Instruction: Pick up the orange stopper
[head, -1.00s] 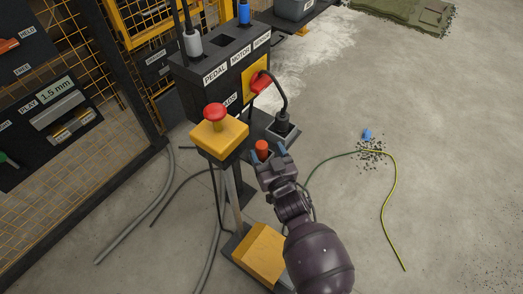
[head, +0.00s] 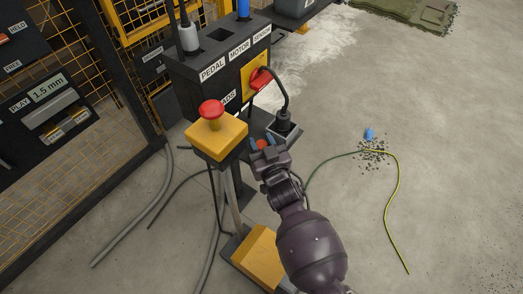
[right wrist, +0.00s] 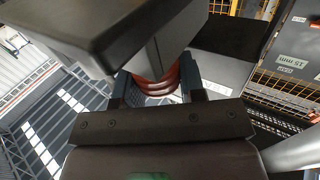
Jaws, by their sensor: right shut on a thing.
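The orange stopper (head: 262,143) shows only as a small top between the fingertips, beside the black socket box on the post. My right gripper (head: 262,146) is shut on it, with one blue-grey fingertip on each side. In the right wrist view the stopper (right wrist: 157,82) is a ribbed reddish-orange body between the two fingers (right wrist: 157,92). Its lower part is hidden in the head view, so I cannot tell whether it is still seated. My left gripper is not in view.
A yellow box with a red mushroom button (head: 212,112) stands just left of the gripper. A black plug with a cable (head: 284,120) is close on the right. The labelled control box (head: 215,85) rises behind. A green-yellow wire (head: 392,190) lies on open floor at right.

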